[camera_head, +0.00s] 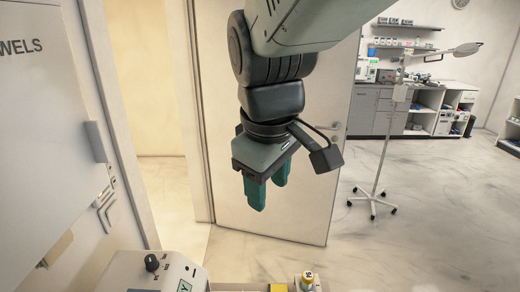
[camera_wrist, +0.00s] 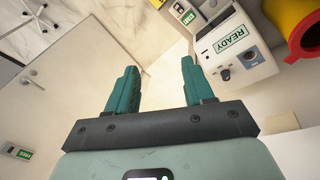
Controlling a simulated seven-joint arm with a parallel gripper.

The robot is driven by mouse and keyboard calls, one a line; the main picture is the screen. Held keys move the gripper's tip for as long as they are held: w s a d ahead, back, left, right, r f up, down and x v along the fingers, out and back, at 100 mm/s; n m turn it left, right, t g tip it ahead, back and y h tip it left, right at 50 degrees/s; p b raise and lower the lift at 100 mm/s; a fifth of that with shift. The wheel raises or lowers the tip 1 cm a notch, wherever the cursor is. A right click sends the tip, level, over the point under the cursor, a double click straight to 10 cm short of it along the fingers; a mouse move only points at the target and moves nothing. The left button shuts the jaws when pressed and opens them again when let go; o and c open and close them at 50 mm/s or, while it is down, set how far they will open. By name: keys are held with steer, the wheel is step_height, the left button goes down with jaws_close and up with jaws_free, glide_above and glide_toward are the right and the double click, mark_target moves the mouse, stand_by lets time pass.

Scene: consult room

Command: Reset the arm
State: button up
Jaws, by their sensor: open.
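My gripper (camera_head: 268,188) hangs from my arm in the upper middle of the head view, its green fingers pointing down. In the wrist view my gripper (camera_wrist: 158,90) shows two green fingers spread apart with nothing between them. It is open and empty, in free air in front of a door (camera_head: 300,150). No object touches the fingers in either view.
A white device (camera_head: 155,272) with a black knob stands at the bottom left; the wrist view shows its READY label (camera_wrist: 231,40). A yellow-topped vial (camera_head: 307,280) is at the bottom edge. A lamp stand (camera_head: 381,150) and counter (camera_head: 375,110) are far right.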

steer(key=shift+s+d+r, duration=0.1)
steer(key=s+d+r+m+t, duration=0.2)
steer(key=s+d+r+m, duration=0.1)
steer(key=s+d+m, duration=0.6)
steer(key=shift+s+d+m+t, duration=0.15)
steer(key=shift+s+m+t, duration=0.2)
steer(key=shift+s, duration=0.25)
